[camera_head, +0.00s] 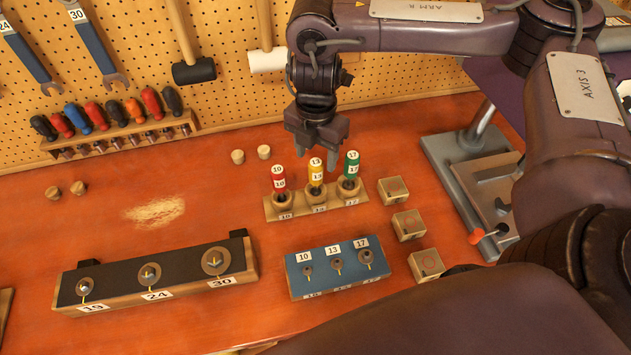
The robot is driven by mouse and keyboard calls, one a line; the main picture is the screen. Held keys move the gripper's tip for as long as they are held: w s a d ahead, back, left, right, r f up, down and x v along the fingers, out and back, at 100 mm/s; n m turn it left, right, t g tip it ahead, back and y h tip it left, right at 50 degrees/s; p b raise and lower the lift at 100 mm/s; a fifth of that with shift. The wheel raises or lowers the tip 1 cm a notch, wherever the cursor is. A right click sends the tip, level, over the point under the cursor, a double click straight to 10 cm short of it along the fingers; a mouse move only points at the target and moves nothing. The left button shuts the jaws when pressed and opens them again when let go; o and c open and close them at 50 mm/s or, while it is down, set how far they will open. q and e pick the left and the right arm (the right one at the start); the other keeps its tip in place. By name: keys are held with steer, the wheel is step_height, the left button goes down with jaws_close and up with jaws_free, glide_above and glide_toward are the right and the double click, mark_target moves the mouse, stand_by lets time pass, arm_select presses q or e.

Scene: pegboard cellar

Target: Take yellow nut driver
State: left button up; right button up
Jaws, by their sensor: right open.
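The yellow nut driver (316,175) stands upright in the middle hole of a small wooden holder (342,206). Its handle carries the label 13. A red nut driver (279,179) labelled 10 stands to its left and a green nut driver (350,172) labelled 17 to its right. My right gripper (318,146) points down just above and behind the yellow handle, open and with nothing between its fingers. I cannot tell whether a finger touches the handle. My left gripper is not in view.
A blue block (336,286) with sockets 10, 13 and 17 lies in front of the holder. Three wooden blocks (408,225) stand to its right. A black-topped rack (128,272) is at left. A screwdriver rack (120,136) lines the pegboard. A drill-press base (459,150) stands at right.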

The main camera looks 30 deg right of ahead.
mark_target(316, 162)
steer(key=shift+w+f, duration=0.1)
steer(key=shift+f, duration=1.9)
steer(key=shift+r, duration=0.1)
jaws_close()
